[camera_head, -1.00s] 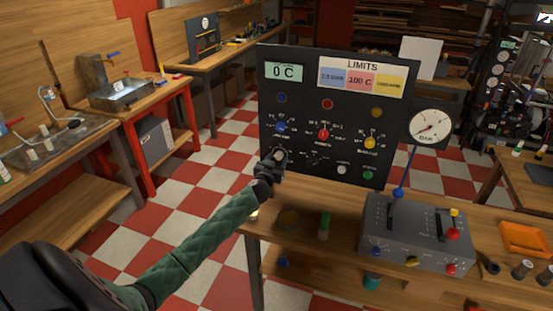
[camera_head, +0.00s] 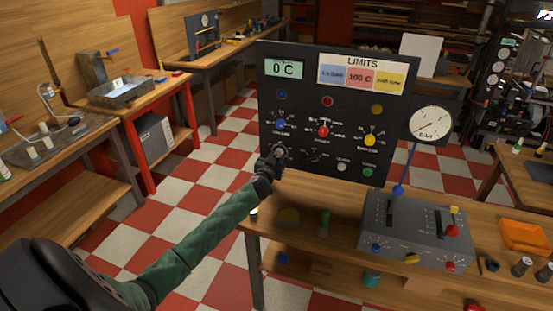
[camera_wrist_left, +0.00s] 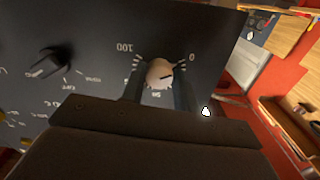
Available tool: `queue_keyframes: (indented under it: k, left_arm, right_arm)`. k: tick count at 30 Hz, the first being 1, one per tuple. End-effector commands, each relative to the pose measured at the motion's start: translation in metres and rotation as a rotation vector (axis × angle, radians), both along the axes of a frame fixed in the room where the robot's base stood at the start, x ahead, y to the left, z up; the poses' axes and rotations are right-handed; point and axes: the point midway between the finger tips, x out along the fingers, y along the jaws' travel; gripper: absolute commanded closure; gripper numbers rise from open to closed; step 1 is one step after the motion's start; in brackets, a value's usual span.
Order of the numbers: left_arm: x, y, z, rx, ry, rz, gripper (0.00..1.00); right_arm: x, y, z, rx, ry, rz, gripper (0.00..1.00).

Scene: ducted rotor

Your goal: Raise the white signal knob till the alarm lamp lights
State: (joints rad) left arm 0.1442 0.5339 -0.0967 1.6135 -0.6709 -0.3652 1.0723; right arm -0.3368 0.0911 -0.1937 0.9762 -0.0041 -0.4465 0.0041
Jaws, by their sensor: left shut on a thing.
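The white signal knob (camera_wrist_left: 160,73) shows in the left wrist view between the two fingers, over a dial scale marked 0, 50 and 100. The panel has a blue lamp (camera_head: 281,94), a red lamp (camera_head: 327,101) and a yellow lamp (camera_head: 376,109), all looking dark. I cannot tell which is the alarm lamp. My right gripper is not in view.
Blue (camera_head: 280,125), red (camera_head: 323,131) and yellow (camera_head: 370,140) knobs sit on the panel, right of and above my gripper. A display (camera_head: 284,69) reads 0 C. A grey control box (camera_head: 415,240) and a gauge (camera_head: 430,125) stand to the right.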

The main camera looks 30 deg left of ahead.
Motion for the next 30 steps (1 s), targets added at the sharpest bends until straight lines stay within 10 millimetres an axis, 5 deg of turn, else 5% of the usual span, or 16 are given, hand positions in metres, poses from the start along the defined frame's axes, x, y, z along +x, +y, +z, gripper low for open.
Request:
queue_keyframes:
  k: [14,30]
  left_arm:
    - [0.000,0.001,0.000,0.365,0.087,0.000,0.92]
    - [0.000,0.002,0.002,0.807,0.193,-0.001,0.92]
  right_arm:
    - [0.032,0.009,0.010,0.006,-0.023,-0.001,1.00]
    - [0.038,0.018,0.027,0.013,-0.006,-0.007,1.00]
